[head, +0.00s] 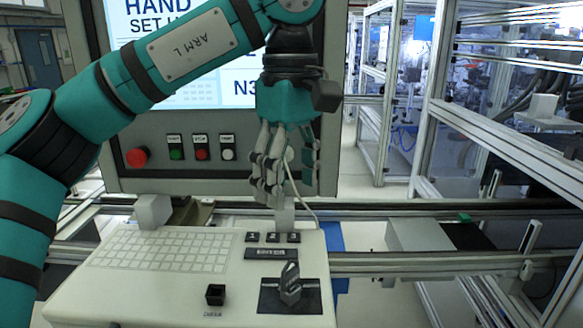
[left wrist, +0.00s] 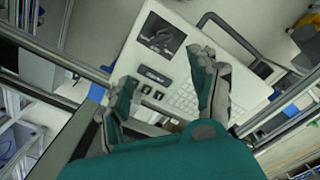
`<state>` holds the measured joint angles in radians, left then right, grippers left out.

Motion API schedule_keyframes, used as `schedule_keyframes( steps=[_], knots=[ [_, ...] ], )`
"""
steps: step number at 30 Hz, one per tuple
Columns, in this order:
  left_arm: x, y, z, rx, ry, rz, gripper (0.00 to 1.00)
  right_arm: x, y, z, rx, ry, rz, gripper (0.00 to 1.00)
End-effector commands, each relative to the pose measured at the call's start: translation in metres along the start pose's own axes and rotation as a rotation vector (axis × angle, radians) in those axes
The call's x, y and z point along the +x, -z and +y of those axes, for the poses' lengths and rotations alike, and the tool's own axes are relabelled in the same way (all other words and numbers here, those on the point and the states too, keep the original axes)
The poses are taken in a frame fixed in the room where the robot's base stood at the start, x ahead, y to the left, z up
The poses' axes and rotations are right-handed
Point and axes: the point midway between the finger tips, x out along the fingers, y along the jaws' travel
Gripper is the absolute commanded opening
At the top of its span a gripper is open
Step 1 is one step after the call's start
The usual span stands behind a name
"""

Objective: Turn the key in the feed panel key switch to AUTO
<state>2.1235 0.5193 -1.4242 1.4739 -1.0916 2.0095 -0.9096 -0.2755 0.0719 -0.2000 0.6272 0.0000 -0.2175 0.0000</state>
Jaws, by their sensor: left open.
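The key switch sits on a black plate (head: 262,300) at the front right of the white sloping desk panel. A grey key (head: 290,284) with a looped top stands upright in it. Which mark it points to is too small to read. In the left wrist view the plate with the key (left wrist: 160,36) lies at the upper middle, beyond the fingers. My left gripper (head: 285,192) hangs fingers down above the back of the desk, behind and above the key and apart from it. It is open and empty; its spread fingers (left wrist: 163,76) also show in the left wrist view. My right gripper is not in view.
A screen reading "HAND SET UP" (head: 190,95) stands behind, with a red mushroom button (head: 137,157) and several push buttons below. A keyboard (head: 165,250), three small dark buttons (head: 272,238) and a black square part (head: 215,294) are on the desk. Rails and a framed cell stand right.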

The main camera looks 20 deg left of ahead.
Motion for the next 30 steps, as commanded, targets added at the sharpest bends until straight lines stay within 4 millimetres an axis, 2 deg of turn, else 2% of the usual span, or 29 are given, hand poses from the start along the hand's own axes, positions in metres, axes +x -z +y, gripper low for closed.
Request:
schedule_keyframes(
  steps=[4,7,12,14,17,24,30],
  knots=[
    [0.000,0.000,-0.001,0.002,-0.001,0.002,0.62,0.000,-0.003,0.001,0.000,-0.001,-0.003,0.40],
    [0.007,0.000,0.000,0.002,0.001,0.001,0.62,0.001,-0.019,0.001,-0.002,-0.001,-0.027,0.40],
    [0.033,0.000,-0.001,0.003,0.004,-0.002,0.62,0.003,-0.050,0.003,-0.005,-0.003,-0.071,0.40],
    [0.045,0.000,-0.001,0.004,0.005,-0.001,0.62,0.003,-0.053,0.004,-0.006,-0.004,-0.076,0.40],
    [0.065,0.000,-0.001,0.004,0.004,-0.003,0.62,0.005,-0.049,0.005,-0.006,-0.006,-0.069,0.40],
    [0.108,0.000,-0.001,0.001,0.003,0.000,0.62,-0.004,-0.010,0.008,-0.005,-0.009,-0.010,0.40],
    [0.144,0.000,-0.001,0.002,0.002,0.000,0.62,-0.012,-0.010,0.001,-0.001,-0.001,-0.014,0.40]
  ],
)
